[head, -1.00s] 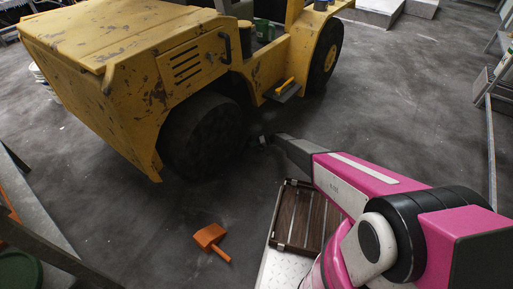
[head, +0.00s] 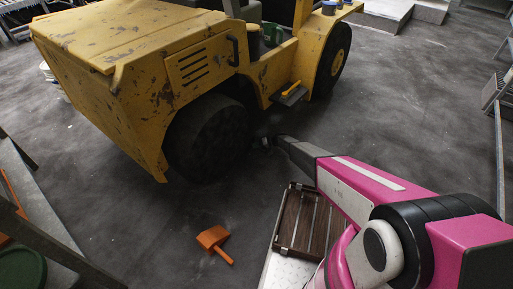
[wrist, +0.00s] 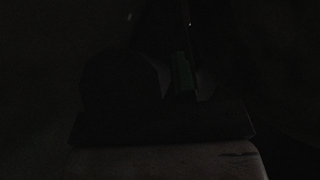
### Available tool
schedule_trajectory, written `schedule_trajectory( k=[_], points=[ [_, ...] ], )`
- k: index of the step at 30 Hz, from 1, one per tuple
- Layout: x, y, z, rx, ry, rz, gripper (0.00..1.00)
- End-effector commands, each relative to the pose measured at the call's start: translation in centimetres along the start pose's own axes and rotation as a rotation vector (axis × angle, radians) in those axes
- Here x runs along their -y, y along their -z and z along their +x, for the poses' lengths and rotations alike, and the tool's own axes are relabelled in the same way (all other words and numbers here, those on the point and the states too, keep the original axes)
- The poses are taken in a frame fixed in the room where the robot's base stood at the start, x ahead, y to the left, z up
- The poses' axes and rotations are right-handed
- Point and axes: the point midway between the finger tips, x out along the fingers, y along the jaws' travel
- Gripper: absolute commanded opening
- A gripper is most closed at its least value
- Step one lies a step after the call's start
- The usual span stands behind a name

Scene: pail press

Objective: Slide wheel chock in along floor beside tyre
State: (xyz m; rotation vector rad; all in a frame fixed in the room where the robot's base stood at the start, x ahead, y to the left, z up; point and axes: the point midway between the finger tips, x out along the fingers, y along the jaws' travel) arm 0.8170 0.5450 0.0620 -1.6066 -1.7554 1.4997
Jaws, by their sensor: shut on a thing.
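The tyre (head: 208,140) is the dark front wheel of the yellow vehicle (head: 115,70). My gripper (head: 267,141) is low beside the tyre, just to its right in the head view. A faint green strip (wrist: 183,75) shows above the block. In the head view the chock is too dark to make out, and I cannot tell whether it touches the tyre or floor.
An orange tool with a short handle (head: 213,238) lies on the floor in front of the tyre. A brown slatted crate (head: 300,225) is under my arm. A yellow-edged step (head: 291,94) juts from the vehicle near my gripper. Open floor (head: 400,110) lies to the right.

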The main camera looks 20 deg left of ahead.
Motion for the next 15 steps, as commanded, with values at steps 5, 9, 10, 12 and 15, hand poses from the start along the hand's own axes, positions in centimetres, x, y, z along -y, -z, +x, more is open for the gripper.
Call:
schedule_trajectory(
  k=[5, 9, 10, 12, 15],
  points=[
    [-0.11, -0.01, 0.07, -0.002, 0.003, -0.001, 0.0],
    [-0.29, -0.11, 0.16, -0.002, 0.003, -0.001, 0.0],
    [-0.33, -0.13, 0.17, -0.002, 0.003, -0.001, 0.0],
    [-0.42, -0.17, 0.21, -0.002, 0.003, -0.001, 0.0],
    [-0.55, -0.24, 0.28, -0.002, 0.003, 0.0, 0.0]
  ],
)
